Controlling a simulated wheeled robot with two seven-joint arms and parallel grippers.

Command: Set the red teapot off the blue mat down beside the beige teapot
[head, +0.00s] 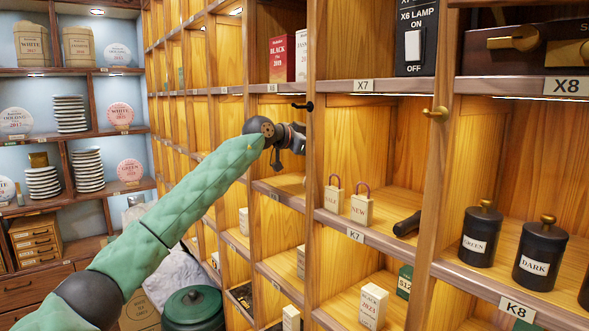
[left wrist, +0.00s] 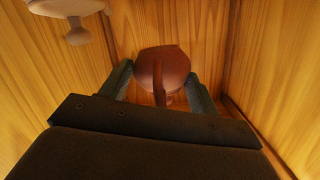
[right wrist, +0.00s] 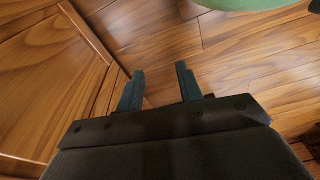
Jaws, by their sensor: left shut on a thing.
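The reddish-brown teapot (left wrist: 172,62) is between the fingers of my left gripper (left wrist: 159,88) in the left wrist view. The gripper is shut on it inside a wooden shelf compartment. A beige rounded thing with a knob (left wrist: 72,8), which looks like the beige teapot, is at the upper left of that view, apart from the red one. In the head view my left arm reaches into a compartment, and the shelf hides the fingers and both teapots. I see no blue mat. My right gripper (right wrist: 160,73) is open and empty above a wooden floor.
Wooden compartment walls (left wrist: 235,45) stand close around the left gripper. In the head view, an upright shelf post (head: 313,130) is beside the left wrist. A wooden panel (right wrist: 45,80) is left of the right gripper.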

